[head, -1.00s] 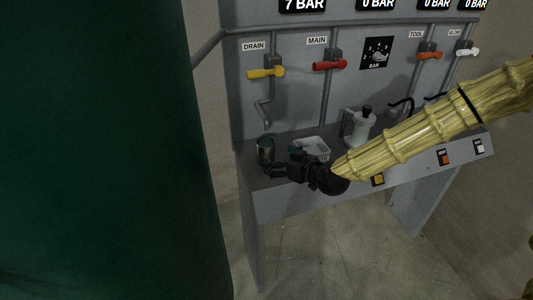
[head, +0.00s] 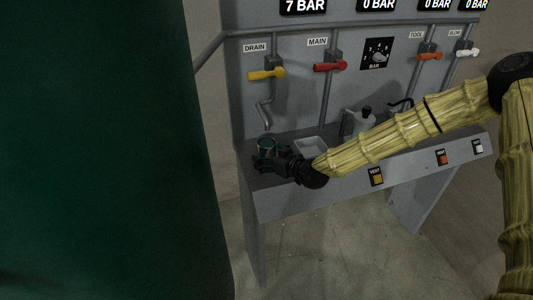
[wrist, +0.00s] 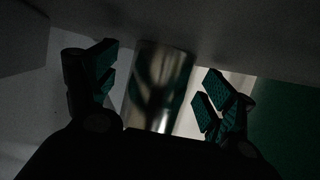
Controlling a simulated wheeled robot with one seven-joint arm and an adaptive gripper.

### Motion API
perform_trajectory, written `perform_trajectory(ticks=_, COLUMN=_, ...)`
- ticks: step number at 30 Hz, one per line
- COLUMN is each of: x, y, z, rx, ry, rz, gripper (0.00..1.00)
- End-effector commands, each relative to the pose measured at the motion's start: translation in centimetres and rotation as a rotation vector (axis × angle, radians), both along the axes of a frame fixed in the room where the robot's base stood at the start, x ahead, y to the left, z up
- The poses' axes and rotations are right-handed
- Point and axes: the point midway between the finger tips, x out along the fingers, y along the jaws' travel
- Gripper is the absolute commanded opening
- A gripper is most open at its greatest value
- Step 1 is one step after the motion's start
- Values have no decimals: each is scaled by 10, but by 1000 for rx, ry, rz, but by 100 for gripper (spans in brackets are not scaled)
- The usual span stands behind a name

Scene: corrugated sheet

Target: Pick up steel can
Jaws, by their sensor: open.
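The steel can (head: 266,146) stands upright on the grey bench shelf, below the drain pipe, at the left end. In the head view my gripper partly covers it. In the wrist view the shiny can (wrist: 160,85) stands between the two fingers, with a gap on each side. My gripper (head: 267,154) is open around the can, its teal finger pads also in the wrist view (wrist: 155,88).
The drain pipe (head: 265,115) hangs above the can. A big dark green surface (head: 100,150) fills the left.

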Motion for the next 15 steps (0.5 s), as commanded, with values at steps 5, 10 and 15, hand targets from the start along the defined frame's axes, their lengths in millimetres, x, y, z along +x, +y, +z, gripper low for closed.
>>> perform_trajectory(ticks=5, x=2, y=1, z=-1, rx=0, ry=0, rz=0, gripper=83)
perform_trajectory(ticks=10, x=2, y=1, z=-1, rx=0, ry=0, rz=0, gripper=72)
perform_trajectory(ticks=15, x=1, y=1, z=-1, rx=0, ry=0, rz=0, gripper=42)
